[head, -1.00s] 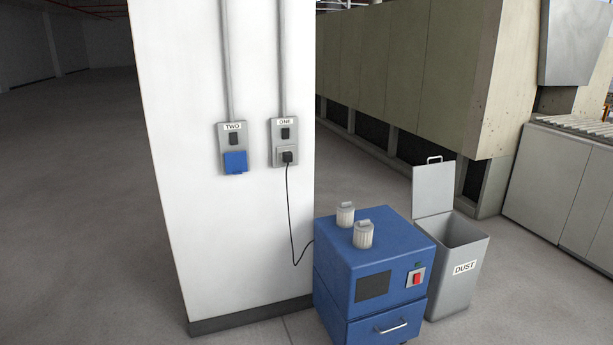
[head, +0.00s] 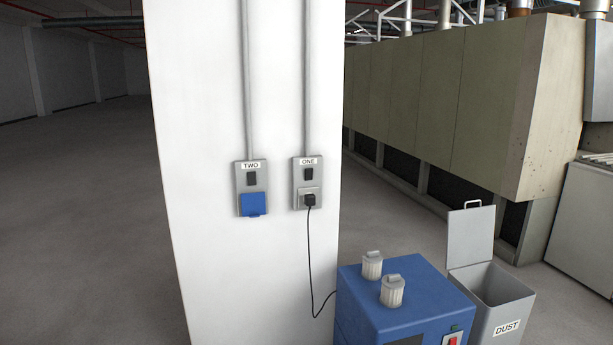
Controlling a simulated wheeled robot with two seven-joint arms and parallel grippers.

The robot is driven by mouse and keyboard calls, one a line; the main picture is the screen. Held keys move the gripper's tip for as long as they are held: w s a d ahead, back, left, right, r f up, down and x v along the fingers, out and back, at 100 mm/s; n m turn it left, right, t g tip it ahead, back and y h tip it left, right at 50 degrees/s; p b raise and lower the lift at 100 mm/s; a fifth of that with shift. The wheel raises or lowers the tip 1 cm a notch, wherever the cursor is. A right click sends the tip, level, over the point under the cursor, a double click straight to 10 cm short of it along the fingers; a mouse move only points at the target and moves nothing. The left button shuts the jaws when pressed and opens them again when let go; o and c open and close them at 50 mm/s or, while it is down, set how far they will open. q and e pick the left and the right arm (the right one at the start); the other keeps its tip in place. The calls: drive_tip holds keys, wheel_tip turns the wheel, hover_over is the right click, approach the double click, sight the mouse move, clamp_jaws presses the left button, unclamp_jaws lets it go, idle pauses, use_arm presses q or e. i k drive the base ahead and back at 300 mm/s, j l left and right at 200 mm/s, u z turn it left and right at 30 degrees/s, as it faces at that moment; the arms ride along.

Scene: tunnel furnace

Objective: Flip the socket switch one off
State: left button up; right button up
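The socket labelled ONE (head: 297,190) is a grey plate on the white pillar, right of the middle of its face. Its dark rocker switch (head: 308,174) sits below the label; its exact tilt is too small to tell. A black plug (head: 309,200) is in the outlet below the switch. A similar socket labelled TWO (head: 240,182) is to its left, with a dark switch (head: 251,178) and a closed blue cover (head: 253,204). Neither of my grippers shows in the head view.
A blue machine (head: 405,290) with two white-grey canisters stands at the pillar's lower right, joined to the plug by a black cord (head: 310,260). A grey DUST bin (head: 510,305) with raised lid is beside it. Open floor (head: 80,220) lies left of the pillar.

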sight(308, 171)
drive_tip(key=i+l, duration=0.2)
drive_tip(key=i+l+u, duration=0.15)
drive_tip(key=l, duration=0.3)
drive_tip(key=i+l, duration=0.15)
drive_tip(key=l, duration=0.15)
drive_tip(key=i+l+u, duration=0.15)
drive_tip(key=l, duration=0.2)
drive_tip(key=i+l, duration=0.15)
drive_tip(key=l, duration=0.2)
drive_tip(key=i+l+u, duration=0.1)
drive_tip(key=l, duration=0.25)
drive_tip(key=i+l+u, duration=0.1)
drive_tip(key=l, duration=0.25)
drive_tip(key=i+l, duration=0.2)
drive_tip(key=l, duration=0.2)
drive_tip(key=i+u, duration=0.05)
